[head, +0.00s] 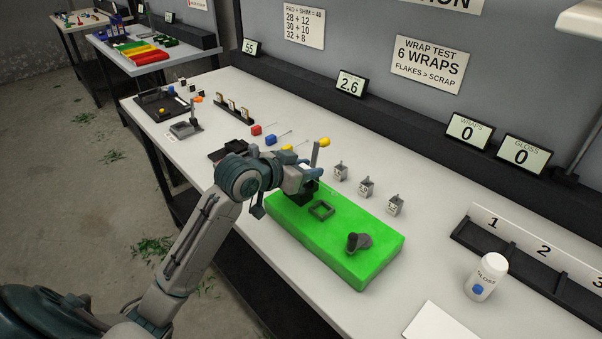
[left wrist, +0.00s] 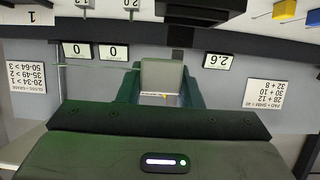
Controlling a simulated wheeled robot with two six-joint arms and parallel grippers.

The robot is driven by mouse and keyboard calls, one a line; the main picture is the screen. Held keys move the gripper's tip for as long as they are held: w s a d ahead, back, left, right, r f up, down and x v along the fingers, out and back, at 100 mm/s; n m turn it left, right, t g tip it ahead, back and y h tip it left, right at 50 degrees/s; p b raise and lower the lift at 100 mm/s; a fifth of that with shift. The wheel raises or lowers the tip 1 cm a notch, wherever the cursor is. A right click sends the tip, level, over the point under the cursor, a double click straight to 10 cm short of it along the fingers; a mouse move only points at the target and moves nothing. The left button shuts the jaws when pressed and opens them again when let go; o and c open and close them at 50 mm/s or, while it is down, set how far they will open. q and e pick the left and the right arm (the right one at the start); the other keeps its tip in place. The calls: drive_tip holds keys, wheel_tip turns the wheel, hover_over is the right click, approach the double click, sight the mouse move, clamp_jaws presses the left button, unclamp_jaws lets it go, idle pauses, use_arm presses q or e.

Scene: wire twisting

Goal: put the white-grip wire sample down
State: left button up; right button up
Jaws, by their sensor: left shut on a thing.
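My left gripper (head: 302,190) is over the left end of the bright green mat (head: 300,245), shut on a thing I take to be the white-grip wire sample. In the left wrist view, a small pale strip (left wrist: 158,94) shows between the fingers, and a thin wire (left wrist: 95,66) runs out to the left. The grip is mostly hidden by the fingers. I cannot tell whether it touches the mat. My right gripper is not in view.
Red (head: 256,130) and blue (head: 271,141) grips lie behind my arm. Small metal blocks (head: 367,187) stand behind the mat. A white bottle (head: 486,277) stands right, before a numbered rack (head: 482,243).

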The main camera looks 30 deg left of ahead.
use_arm(q)
drive_tip(key=shift+w+a+f, duration=0.1)
drive_tip(key=shift+w+a, duration=0.1)
drive_tip(key=shift+a, duration=0.3)
drive_tip(key=shift+w+a+f, duration=0.1)
drive_tip(key=shift+w+a, duration=0.05)
drive_tip(key=shift+a, duration=0.35)
wheel_tip(320, 180, down, 3)
drive_tip(key=shift+d+p, duration=0.1)
drive_tip(key=shift+p, duration=0.5)
drive_tip(key=shift+f, duration=0.25)
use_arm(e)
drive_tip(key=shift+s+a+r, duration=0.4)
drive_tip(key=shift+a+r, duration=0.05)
use_arm(q)
drive_tip(key=o, duration=1)
drive_tip(key=shift+c, duration=0.2)
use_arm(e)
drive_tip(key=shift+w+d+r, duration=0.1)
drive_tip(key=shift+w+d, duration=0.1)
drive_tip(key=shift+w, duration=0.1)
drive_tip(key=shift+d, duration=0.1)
